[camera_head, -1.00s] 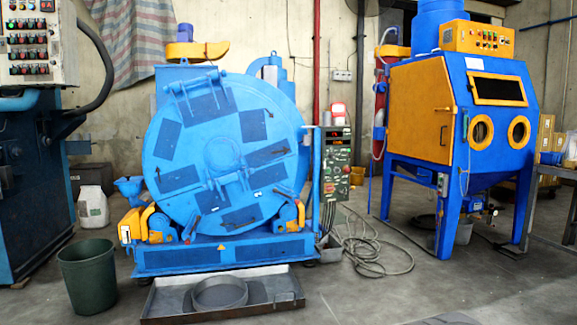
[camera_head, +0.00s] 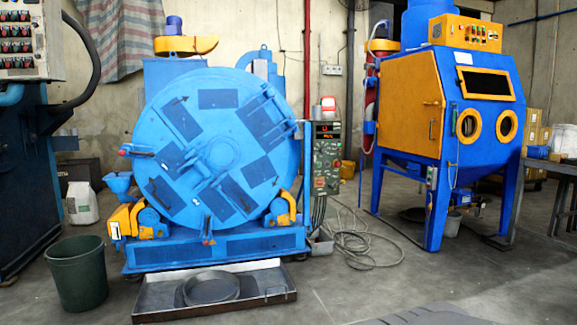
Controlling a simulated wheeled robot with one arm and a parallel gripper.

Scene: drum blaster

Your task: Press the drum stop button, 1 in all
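The big blue round drum (camera_head: 220,158) stands on its blue base in the middle of the view. A narrow dark control panel (camera_head: 326,158) is mounted just right of the drum. It has a lit red display (camera_head: 324,132) near its top and several small buttons below. The buttons are too small for me to read their labels or to tell which one is the drum stop button. My gripper is not in view.
A shallow metal tray (camera_head: 262,290) lies in front of the drum. A green bin (camera_head: 76,270) stands at left. Loose hose (camera_head: 352,240) lies on the floor right of the panel. A blue and orange blasting cabinet (camera_head: 440,135) stands at right. Floor between is partly clear.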

